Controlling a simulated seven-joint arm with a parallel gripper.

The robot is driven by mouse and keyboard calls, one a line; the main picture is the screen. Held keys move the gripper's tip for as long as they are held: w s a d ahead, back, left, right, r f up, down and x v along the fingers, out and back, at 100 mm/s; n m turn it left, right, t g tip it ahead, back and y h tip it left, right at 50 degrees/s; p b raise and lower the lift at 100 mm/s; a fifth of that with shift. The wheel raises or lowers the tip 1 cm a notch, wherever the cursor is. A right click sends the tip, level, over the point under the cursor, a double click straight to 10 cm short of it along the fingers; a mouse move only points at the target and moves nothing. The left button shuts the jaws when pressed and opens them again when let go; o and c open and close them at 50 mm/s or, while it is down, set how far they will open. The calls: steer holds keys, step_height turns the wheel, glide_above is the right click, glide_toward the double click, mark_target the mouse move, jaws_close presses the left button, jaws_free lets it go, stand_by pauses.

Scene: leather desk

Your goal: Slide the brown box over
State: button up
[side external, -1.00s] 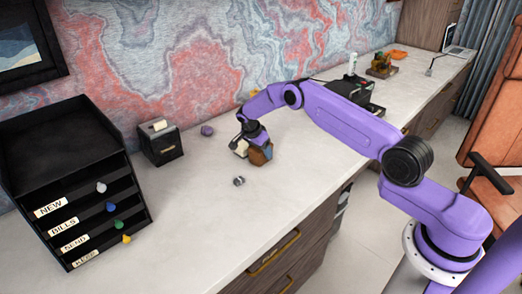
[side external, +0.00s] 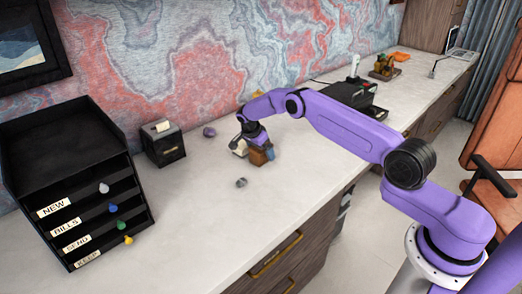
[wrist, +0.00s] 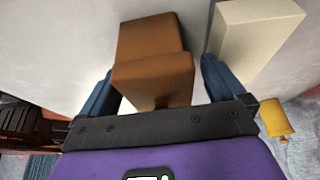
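The brown box (wrist: 150,40) stands between the two blue fingers of my gripper (wrist: 157,72) in the wrist view. The fingers are spread on either side of it. A light gap shows between the box and the right finger; whether the left finger touches it is unclear. In the side external view the brown box (side external: 263,156) is on the pale desk top, right under my gripper (side external: 253,146), and partly hidden by it.
A cream block (wrist: 255,35) stands just right of the right finger, with a yellow object (wrist: 276,118) nearby. A small grey item (side external: 241,183) lies in front, a purple one (side external: 209,132) behind. A black letter tray (side external: 70,150) and black holder (side external: 163,145) stand left.

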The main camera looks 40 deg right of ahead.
steer(key=shift+r, duration=0.1)
steer(key=v, duration=1.7)
steer(key=shift+a, duration=0.15)
steer(key=shift+r, duration=0.1)
steer(key=s+a+r+n+t+y, duration=0.1)
steer(key=s+a+r+n, duration=0.4)
steer(key=s+a+n, duration=0.3)
steer(key=s+a+r+n+y, duration=0.2)
steer(key=s+a+r+n, duration=0.4)
steer(key=s+a, duration=0.4)
steer(key=s+d+f+n+y, duration=0.1)
steer(key=s+d+n, duration=0.2)
steer(key=s+n, duration=0.5)
steer(key=s+d+f+n+g, duration=0.1)
steer(key=s+d+n, duration=0.3)
steer(key=s, duration=2)
steer(key=n, duration=0.4)
steer(key=shift+d+y, duration=0.2)
steer(key=shift+y, duration=0.2)
